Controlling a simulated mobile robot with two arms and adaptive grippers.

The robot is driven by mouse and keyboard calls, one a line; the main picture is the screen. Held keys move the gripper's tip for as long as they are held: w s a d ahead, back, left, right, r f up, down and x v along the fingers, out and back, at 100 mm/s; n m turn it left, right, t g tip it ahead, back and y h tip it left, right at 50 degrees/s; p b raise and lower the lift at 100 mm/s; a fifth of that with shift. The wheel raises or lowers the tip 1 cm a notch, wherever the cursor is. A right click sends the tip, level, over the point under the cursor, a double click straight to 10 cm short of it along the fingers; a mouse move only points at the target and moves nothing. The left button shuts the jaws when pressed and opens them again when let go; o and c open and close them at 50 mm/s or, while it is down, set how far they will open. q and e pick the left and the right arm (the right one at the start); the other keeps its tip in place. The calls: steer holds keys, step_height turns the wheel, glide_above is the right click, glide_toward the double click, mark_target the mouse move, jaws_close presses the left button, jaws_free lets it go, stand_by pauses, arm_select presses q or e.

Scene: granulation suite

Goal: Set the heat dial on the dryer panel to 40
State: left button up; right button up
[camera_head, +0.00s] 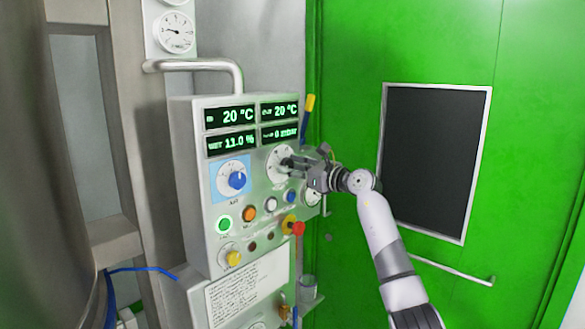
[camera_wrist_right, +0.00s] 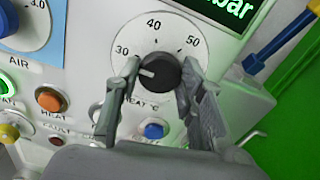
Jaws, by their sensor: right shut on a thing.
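The heat dial is a black knob (camera_wrist_right: 160,70) on a round white scale plate (camera_wrist_right: 122,40) marked 30, 40 and 50, with HEAT °C lettered below. Its white pointer line faces left, near or slightly below the 30 mark. My right gripper (camera_wrist_right: 158,82) has one finger on each side of the knob and is shut on it. In the head view, my right gripper (camera_head: 298,165) reaches the dryer panel (camera_head: 205,262) from the right and covers much of the dial. My left gripper is not in view.
A blue air knob (camera_head: 237,180) sits left of the dial. Below are a green button (camera_head: 224,224), an orange button (camera_head: 249,214) and a red-yellow switch (camera_head: 297,228). Green displays (camera_head: 231,117) read 20 °C. A pipe handle (camera_head: 200,64) is above; a green door (camera_head: 430,40) stands behind.

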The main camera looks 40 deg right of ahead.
steer(key=shift+m, duration=0.3)
steer(key=shift+r+m+p, duration=0.1)
steer(key=shift+m+p, duration=0.9)
steer(key=shift+m, duration=0.2)
steer(key=m+p, duration=0.2)
steer(key=m, duration=0.1)
steer(key=shift+m+p, duration=0.3)
steer(key=shift+p, duration=0.05)
steer(key=m+p, duration=0.3)
steer(key=shift+m+p, duration=0.95)
steer(key=shift+m, duration=0.15)
steer(key=o, duration=1.1)
steer(key=shift+d, duration=0.1)
steer(key=shift+o, duration=0.2)
